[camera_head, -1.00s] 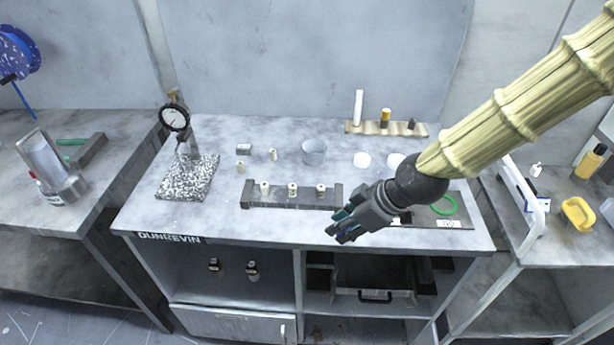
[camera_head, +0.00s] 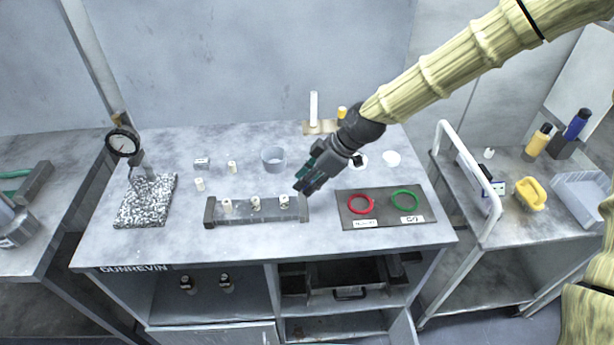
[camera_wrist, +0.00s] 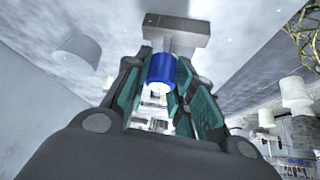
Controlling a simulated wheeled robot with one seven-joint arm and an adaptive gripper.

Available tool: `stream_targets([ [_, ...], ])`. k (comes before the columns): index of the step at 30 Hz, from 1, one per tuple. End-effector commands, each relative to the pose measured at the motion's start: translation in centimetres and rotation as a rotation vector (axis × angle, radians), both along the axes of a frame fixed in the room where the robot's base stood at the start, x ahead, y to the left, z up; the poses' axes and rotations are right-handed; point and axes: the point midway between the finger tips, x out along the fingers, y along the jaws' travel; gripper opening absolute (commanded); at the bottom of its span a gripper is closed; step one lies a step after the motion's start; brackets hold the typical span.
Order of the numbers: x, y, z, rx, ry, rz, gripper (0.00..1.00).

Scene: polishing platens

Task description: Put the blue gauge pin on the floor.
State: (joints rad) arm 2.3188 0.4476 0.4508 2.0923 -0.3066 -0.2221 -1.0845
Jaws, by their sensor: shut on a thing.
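My gripper (camera_head: 308,184) hangs over the bench, near the right end of the dark rack in the head view. In the wrist view, its teal fingers (camera_wrist: 162,92) are shut around the blue gauge pin (camera_wrist: 161,69), a short blue cylinder with a pale end. The pin is hidden by the fingers in the head view. The floor (camera_head: 462,326) shows only as a small patch at the bottom right of the head view.
The rack (camera_head: 243,218) holds several pale pins. A mat (camera_head: 388,217) carries a red ring (camera_head: 360,204) and a green ring (camera_head: 405,198). A dial gauge (camera_head: 124,143) stands at left. A white-railed cart (camera_head: 464,180) stands at right.

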Motion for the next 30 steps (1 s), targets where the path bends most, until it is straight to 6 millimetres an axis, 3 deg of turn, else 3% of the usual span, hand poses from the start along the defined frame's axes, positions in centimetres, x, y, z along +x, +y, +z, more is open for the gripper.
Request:
stream_targets([
  [3,1.9,-0.1,0.0,0.001,0.001,-0.002,0.0],
  [8,3.1,-0.2,-0.2,0.001,0.001,0.001,0.0],
  [14,3.2,-0.2,-0.8,0.001,0.002,0.002,0.0],
  [24,3.2,-0.2,-3.6,0.0,0.001,0.002,0.0],
  [30,3.2,-0.2,-3.8,0.0,0.0,0.002,0.0],
])
